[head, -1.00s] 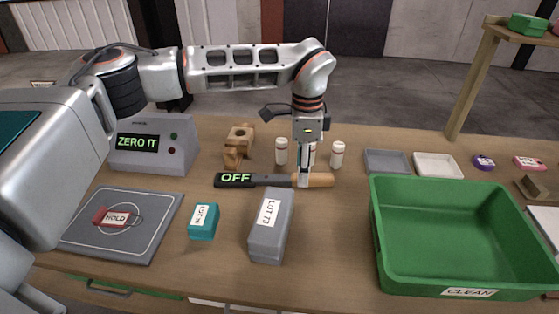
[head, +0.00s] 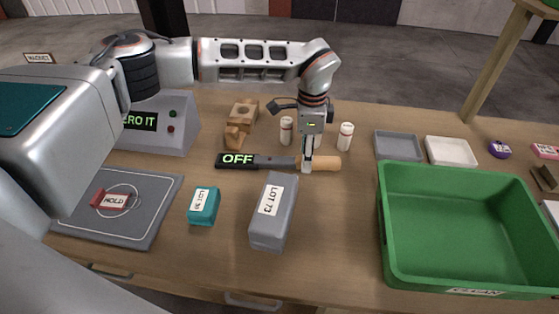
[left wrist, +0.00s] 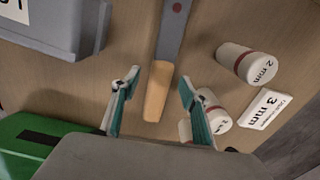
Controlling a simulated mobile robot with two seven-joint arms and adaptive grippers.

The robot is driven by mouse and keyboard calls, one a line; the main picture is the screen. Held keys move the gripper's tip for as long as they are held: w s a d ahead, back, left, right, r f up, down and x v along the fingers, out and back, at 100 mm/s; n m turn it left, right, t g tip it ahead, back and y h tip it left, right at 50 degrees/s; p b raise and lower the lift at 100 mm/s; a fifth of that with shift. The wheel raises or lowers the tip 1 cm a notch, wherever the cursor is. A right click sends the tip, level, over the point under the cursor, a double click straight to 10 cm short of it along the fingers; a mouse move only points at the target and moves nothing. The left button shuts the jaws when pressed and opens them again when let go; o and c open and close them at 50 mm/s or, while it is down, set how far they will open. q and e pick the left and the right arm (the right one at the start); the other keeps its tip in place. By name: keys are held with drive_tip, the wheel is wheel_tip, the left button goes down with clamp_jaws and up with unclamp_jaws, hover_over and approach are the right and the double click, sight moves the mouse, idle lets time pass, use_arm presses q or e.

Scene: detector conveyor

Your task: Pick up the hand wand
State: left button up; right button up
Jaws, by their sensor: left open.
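The hand wand (head: 328,163) lies flat on the table, with a dark paddle showing a green "OFF" and a tan handle pointing right. My left gripper (head: 308,165) comes down over the handle near the dark grip. In the left wrist view, the tan handle (left wrist: 158,92) lies between the two spread teal-padded fingers of the gripper (left wrist: 160,82), with gaps on both sides. The gripper is open. My right gripper is not in view.
Two white bottles (head: 286,130) (head: 346,136) stand close behind the wand. A grey "LOT 73" block (head: 273,222) and a teal block (head: 203,206) are in front. A green bin (head: 388,250) is at right, a grey plate (head: 150,215) at left.

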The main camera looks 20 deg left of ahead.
use_arm(q)
drive_tip(key=shift+f, duration=0.55)
clamp_jaws()
drive_tip(key=shift+r, duration=0.15)
wheel_tip(320, 180, up, 20)
drive_tip(key=shift+b, duration=0.45)
